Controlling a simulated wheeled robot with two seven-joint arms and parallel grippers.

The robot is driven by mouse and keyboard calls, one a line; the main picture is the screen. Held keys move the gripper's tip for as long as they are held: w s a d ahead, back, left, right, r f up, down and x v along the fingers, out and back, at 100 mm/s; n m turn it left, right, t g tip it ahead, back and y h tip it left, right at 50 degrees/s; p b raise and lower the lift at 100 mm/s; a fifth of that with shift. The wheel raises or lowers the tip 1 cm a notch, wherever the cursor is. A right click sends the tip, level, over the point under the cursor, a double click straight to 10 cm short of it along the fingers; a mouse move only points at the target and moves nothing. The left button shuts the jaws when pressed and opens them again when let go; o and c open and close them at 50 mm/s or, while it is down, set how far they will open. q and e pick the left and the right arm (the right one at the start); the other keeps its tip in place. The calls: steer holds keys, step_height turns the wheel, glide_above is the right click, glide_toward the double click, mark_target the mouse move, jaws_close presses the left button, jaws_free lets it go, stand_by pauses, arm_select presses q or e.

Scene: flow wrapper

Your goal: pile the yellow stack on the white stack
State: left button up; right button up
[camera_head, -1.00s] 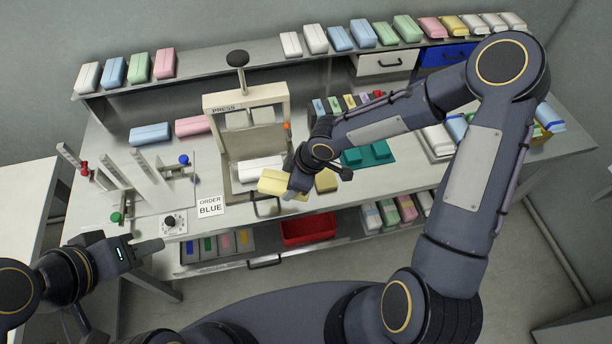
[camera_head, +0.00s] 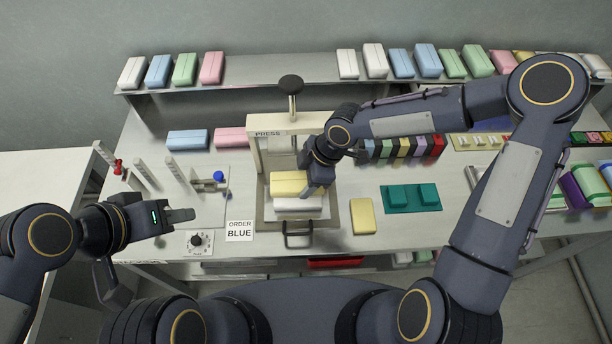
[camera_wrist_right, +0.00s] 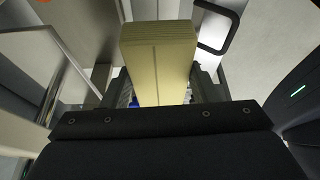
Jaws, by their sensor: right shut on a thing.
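The yellow stack (camera_head: 288,184) is in the jaws of my right gripper (camera_head: 318,180), at the press. The white stack (camera_head: 298,207) sits in the press tray directly below it. In the head view the yellow stack overlaps the white one's back part; whether they touch I cannot tell. In the right wrist view the yellow stack (camera_wrist_right: 158,60) fills the middle between the fingers, and the white stack is not clearly seen. My left gripper (camera_head: 182,215) is away to the left, holding nothing visible; its finger gap is unclear.
The press frame (camera_head: 256,150) stands around the stacks, with a handle (camera_head: 298,238) in front. Another yellow block (camera_head: 362,216) and a teal tray (camera_head: 428,197) lie to the right. An ORDER BLUE sign (camera_head: 240,231) and dial (camera_head: 200,242) stand left.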

step_height(320, 180, down, 4)
steer(key=shift+w+r+b, duration=0.1)
steer(key=shift+r+b, duration=0.05)
steer(key=shift+b, duration=0.8)
steer(key=shift+f+b, duration=1)
steer(key=shift+f, duration=0.1)
steer(key=shift+f, duration=0.15)
steer(key=o, duration=1.5)
steer(key=v, duration=0.8)
